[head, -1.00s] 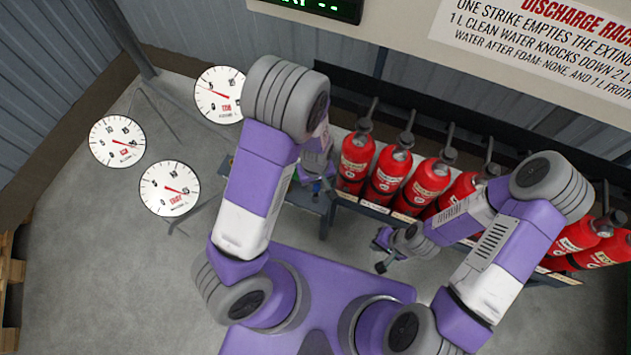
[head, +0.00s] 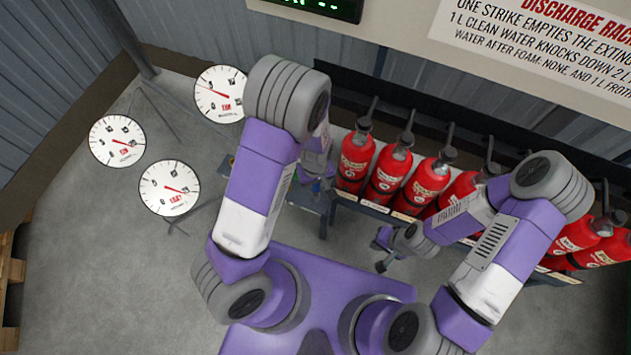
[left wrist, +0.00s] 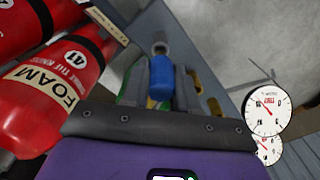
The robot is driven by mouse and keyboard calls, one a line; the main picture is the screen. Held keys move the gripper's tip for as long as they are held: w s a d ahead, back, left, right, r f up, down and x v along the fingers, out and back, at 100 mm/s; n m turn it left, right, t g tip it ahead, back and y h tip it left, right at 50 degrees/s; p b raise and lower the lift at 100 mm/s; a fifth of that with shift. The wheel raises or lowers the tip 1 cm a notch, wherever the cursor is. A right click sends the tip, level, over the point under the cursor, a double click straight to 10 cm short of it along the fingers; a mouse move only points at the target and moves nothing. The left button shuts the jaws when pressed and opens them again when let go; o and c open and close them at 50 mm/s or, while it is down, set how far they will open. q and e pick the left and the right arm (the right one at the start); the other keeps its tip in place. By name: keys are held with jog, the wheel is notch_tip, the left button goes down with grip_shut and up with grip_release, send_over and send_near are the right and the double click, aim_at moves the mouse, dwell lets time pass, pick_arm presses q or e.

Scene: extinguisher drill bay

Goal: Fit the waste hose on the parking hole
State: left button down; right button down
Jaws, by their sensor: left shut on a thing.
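My left gripper (head: 317,184) is over the low grey bench at the left end of the extinguisher row, mostly hidden behind my own arm in the head view. In the left wrist view my left gripper (left wrist: 160,92) is shut on a blue, upright-looking piece (left wrist: 161,77), which I take to be the waste hose end.
Several red extinguishers (head: 356,160) stand in a rack right of my left gripper; one marked FOAM (left wrist: 62,88) is close in the left wrist view. Yellow pieces (left wrist: 214,107) lie beside the gripper. Three round gauges (head: 169,188) stand at left. Open floor (head: 90,270) lies front left.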

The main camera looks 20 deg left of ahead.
pick_arm(q)
jog(key=shift+f, duration=0.2)
dwell(0.3)
jog(key=shift+f+b, duration=0.9)
jog(key=shift+f, duration=0.1)
jog(key=shift+f+b, duration=0.5)
jog(key=shift+f, duration=0.3)
dwell(0.9)
jog(key=c, duration=0.8)
grip_release()
jog(key=shift+r, duration=0.1)
notch_tip(320, 180, up, 8)
jog(key=p, duration=0.3)
jog(key=shift+f, duration=0.25)
